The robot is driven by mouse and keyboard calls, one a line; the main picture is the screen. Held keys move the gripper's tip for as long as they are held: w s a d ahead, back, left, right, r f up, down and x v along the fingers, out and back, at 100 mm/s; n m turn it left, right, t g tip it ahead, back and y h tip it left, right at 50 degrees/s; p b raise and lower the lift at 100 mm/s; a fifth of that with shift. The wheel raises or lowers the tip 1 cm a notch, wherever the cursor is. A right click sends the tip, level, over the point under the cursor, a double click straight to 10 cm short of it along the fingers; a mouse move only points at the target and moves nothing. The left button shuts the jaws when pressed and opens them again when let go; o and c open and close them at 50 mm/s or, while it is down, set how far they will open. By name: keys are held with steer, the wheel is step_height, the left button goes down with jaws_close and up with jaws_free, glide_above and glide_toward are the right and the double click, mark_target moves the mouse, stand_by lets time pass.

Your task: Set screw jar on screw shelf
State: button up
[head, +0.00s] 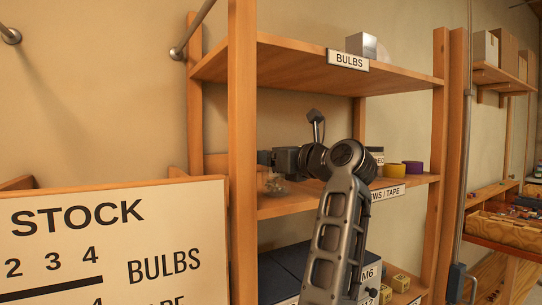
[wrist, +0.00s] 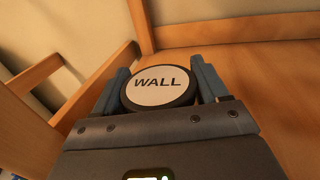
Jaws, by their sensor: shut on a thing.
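My gripper (wrist: 160,85) is shut on a jar with a round lid (wrist: 160,88) marked WALL, seen from above in the wrist view. In the head view my gripper (head: 268,157) reaches in over the left end of the middle shelf (head: 285,203). The clear body of the screw jar (head: 273,184) shows below the fingers, with greyish contents. It is at or just above the shelf board; I cannot tell if it touches. The shelf's label (head: 388,193) reads "WS / TAPE", its start hidden by my arm.
On the same shelf, to the right, stand another dark-lidded jar (head: 376,156), a yellow roll (head: 394,170) and a purple roll (head: 413,167). A wooden upright (head: 242,150) stands close left of my gripper. The BULBS shelf (head: 300,67) is overhead. A STOCK board (head: 110,245) stands in front at left.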

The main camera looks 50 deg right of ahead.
steer(key=o, duration=1.3)
steer(key=shift+f, duration=0.1)
steer(key=shift+o, duration=0.2)
steer(key=s+a+b, duration=0.1)
steer(key=s+b, duration=0.1)
steer(key=s, duration=1)
